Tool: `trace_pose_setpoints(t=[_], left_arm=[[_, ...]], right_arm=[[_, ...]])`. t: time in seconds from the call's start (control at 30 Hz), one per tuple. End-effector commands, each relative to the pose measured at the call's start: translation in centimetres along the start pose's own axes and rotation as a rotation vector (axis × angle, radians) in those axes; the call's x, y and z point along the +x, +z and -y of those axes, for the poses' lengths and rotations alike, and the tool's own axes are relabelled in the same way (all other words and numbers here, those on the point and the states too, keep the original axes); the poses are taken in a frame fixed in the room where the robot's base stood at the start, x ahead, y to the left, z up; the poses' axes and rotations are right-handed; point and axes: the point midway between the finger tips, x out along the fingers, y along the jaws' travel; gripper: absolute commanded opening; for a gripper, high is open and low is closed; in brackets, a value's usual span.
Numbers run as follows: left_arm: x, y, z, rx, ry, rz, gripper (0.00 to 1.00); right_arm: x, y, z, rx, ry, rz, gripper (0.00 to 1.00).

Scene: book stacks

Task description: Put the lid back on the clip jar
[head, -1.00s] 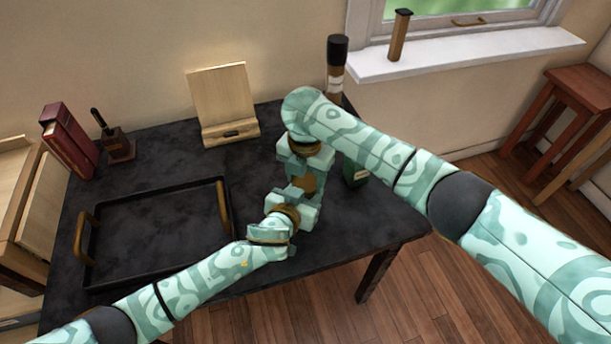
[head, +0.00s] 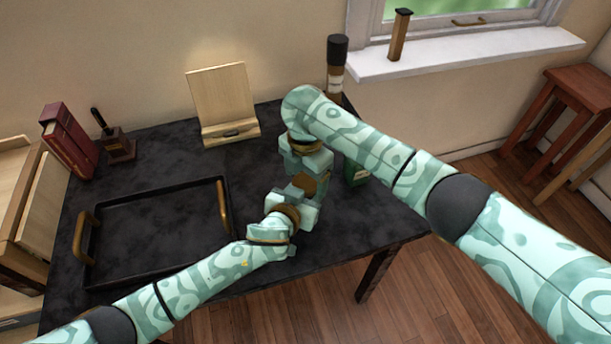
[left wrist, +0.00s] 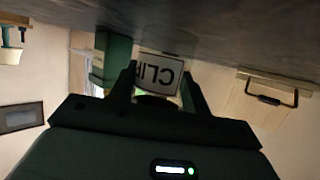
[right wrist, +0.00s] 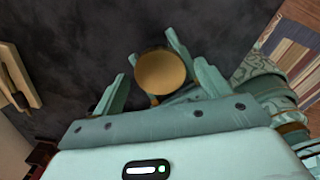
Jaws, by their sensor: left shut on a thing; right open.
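The clip jar, with a white label reading "CLIP" (left wrist: 160,73), is between the fingers of my left gripper (left wrist: 158,88), which is shut on it. The label appears upside down in the left wrist view. A round brown disc (right wrist: 160,72), apparently the lid, lies over the jar as seen from the right wrist; whether it is fully seated cannot be told. It also shows brown between the two hands in the head view (head: 310,185). My right gripper (right wrist: 160,84) is open, with its fingers apart on either side of the disc.
A black tray (head: 178,184) with brass handles lies at the left of the dark table (head: 372,222). A wooden stand (head: 222,95), red books (head: 66,140) and a pen holder (head: 118,148) are at the back. A green object (head: 356,174) is close behind my right arm.

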Motion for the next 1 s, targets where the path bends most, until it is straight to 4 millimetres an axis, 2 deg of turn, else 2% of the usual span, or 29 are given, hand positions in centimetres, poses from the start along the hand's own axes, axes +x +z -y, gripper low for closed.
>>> trace_pose_setpoints(t=[0.3, 0.6, 0.63, 0.7, 1.0], left_arm=[[0.0, 0.0, 0.0, 0.0, 0.0, 0.0, 0.0], [0.0, 0.0, 0.0, 0.0, 0.0, 0.0, 0.0], [0.0, 0.0, 0.0, 0.0, 0.0, 0.0, 0.0], [0.0, 0.0, 0.0, 0.0, 0.0, 0.0, 0.0], [0.0, 0.0, 0.0, 0.0, 0.0, 0.0, 0.0]], right_arm=[[-3.8, 0.1, 0.0, 0.0, 0.002, 0.001, 0.76], [-4.2, 0.0, 0.0, -0.001, 0.001, 0.001, 0.76], [-4.2, 0.0, 0.0, -0.001, 0.001, 0.001, 0.82], [-4.2, 0.0, 0.0, -0.001, 0.001, 0.001, 1.0], [-4.6, 0.0, 0.0, -0.001, 0.001, 0.001, 1.0]])
